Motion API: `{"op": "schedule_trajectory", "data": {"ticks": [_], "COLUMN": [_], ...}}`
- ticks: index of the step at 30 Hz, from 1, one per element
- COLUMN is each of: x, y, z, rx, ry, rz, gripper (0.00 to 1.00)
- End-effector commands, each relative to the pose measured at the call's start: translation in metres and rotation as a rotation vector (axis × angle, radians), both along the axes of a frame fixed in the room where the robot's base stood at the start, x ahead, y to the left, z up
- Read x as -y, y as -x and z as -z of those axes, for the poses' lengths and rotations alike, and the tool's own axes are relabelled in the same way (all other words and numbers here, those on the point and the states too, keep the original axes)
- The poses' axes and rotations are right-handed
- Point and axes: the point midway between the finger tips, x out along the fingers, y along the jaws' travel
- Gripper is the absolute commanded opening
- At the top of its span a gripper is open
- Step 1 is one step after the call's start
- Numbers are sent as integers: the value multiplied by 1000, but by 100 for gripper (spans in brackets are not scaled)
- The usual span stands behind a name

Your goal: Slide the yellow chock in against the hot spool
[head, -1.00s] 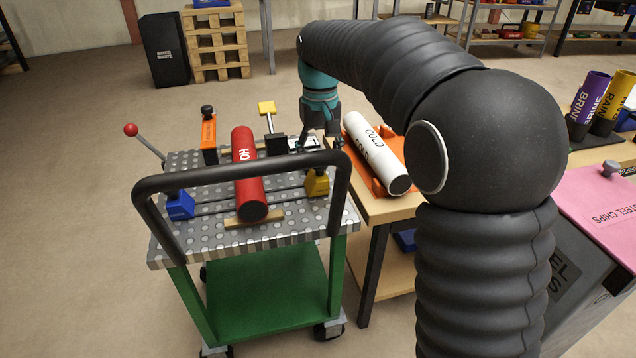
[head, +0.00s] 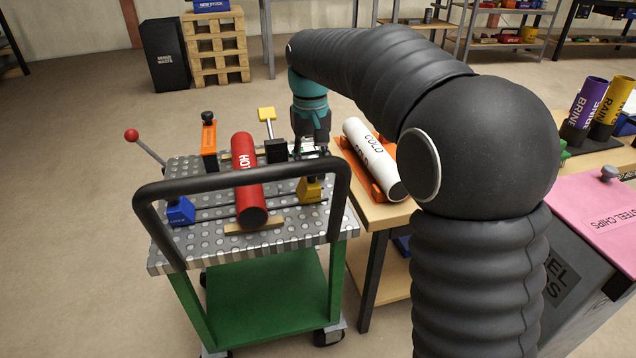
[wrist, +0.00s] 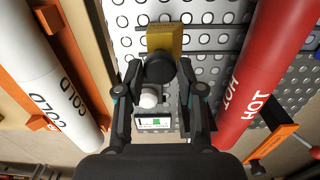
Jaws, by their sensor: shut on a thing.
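The yellow chock (head: 309,190) sits on the cart's dotted metal top, right of the red hot spool (head: 247,180). A clear gap separates them. In the wrist view the yellow chock (wrist: 164,38) is at top centre, with the hot spool (wrist: 252,75) to the right. My gripper (wrist: 160,69) is shut on the chock's dark round knob, with a finger on each side. In the head view my gripper (head: 311,152) reaches down behind the chock, its fingertips hard to make out.
A blue chock (head: 181,211) stands left of the hot spool. An orange clamp post (head: 209,140) and a yellow-topped lever (head: 267,115) rise at the back. The white cold spool (head: 371,155) lies on orange supports on the bench to the right. The cart's black handle (head: 150,197) crosses the front.

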Motion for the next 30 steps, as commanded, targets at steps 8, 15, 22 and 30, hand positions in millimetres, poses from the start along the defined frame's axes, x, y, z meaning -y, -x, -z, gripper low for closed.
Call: {"op": "schedule_trajectory", "data": {"ticks": [8, 15, 22, 30], "x": [-17, -31, -38, -38], "y": [5, 9, 11, 11], "z": [0, 0, 0, 1], "rx": [0, -1, -1, -1], "ry": [-1, -1, -1, -1], "rz": [-2, -2, -1, -1], "gripper": [25, 25, 25, 25]}}
